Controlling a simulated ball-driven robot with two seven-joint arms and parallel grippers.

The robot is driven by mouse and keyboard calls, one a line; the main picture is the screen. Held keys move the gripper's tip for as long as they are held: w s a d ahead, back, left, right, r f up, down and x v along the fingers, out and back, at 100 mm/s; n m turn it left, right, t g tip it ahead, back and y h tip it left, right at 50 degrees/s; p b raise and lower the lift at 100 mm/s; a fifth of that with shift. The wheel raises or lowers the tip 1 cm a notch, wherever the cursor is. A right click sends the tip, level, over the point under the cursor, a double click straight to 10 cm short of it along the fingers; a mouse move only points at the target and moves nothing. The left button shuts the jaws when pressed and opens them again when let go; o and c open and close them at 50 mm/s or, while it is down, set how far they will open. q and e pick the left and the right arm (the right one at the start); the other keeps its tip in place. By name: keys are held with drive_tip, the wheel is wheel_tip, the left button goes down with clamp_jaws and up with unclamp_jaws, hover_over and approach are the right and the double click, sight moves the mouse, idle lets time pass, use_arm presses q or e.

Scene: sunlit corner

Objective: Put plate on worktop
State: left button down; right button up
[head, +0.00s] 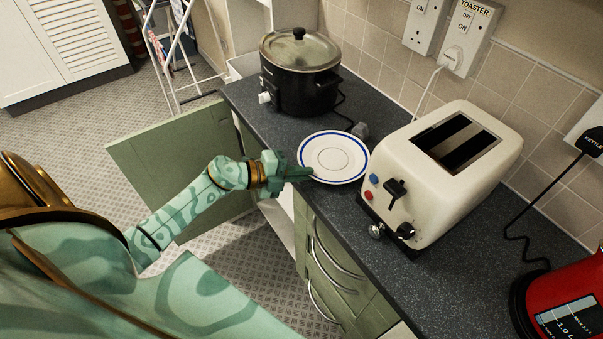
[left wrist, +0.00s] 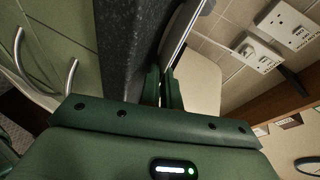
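The white plate (head: 333,157) with a blue rim line is level, or nearly so, over the dark worktop (head: 420,285), between the slow cooker and the toaster. I cannot tell whether it rests on the worktop or is just above it. My left gripper (head: 305,174) is at the plate's near-left edge, with its fingers closed around the rim. In the left wrist view the plate (left wrist: 184,38) shows edge-on, running in between the fingers of my left gripper (left wrist: 163,88). My right gripper is not in view.
A black slow cooker (head: 300,82) stands behind the plate, and a cream toaster (head: 440,170) stands close to its right. A red kettle (head: 568,300) is at the lower right. A green cupboard door (head: 165,155) hangs open below. Cables lie along the wall.

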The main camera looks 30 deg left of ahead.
use_arm(q)
drive_tip(key=c, duration=1.9)
unclamp_jaws()
drive_tip(key=shift+f, duration=0.1)
drive_tip(key=shift+s+a+r, duration=0.1)
drive_tip(key=shift+r, duration=0.1)
drive_tip(key=p+v, duration=0.1)
drive_tip(key=v, duration=1)
drive_tip(key=shift+s+a+r, duration=0.2)
drive_tip(key=shift+s, duration=0.05)
drive_tip(key=shift+f, duration=0.1)
